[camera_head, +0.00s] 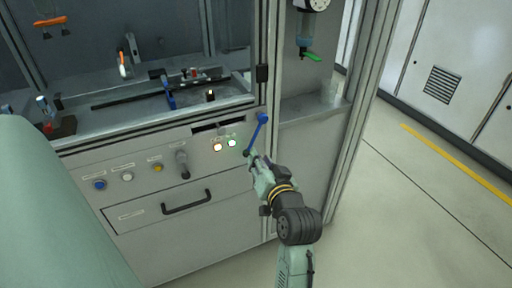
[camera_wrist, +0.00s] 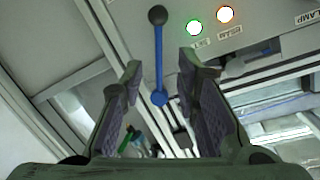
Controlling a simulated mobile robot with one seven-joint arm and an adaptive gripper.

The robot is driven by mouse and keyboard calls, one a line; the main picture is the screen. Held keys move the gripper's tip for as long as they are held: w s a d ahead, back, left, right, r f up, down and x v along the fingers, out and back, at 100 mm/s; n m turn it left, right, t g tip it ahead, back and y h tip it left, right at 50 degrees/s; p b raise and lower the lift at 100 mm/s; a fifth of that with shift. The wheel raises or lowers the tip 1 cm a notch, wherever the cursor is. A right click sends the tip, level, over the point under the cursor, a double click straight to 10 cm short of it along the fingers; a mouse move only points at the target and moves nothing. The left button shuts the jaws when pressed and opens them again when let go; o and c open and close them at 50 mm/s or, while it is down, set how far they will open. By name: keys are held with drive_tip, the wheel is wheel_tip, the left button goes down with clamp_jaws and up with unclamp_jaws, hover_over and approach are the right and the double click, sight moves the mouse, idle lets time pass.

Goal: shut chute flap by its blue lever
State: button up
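The blue lever (camera_head: 257,133) is on the front panel of the machine, near its right corner post. Its blue hub is at the upper end, and the arm slants down and left to a black knob. In the wrist view the blue lever (camera_wrist: 159,58) stands between my open fingers, with the black knob (camera_wrist: 157,15) at the top. My gripper (camera_head: 257,160) is at the knob end of the lever in the head view. My gripper (camera_wrist: 160,64) is open; I cannot tell whether a finger touches the lever. I cannot clearly make out the chute flap.
A dark slot (camera_head: 209,128) is left of the lever, above a lit green lamp (camera_head: 232,143) and an orange lamp (camera_head: 218,147). A drawer handle (camera_head: 187,202) and several knobs are further left. A corner post (camera_head: 352,115) stands right. The floor at right is clear.

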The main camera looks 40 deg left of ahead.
drive_tip(key=shift+v, duration=1.5)
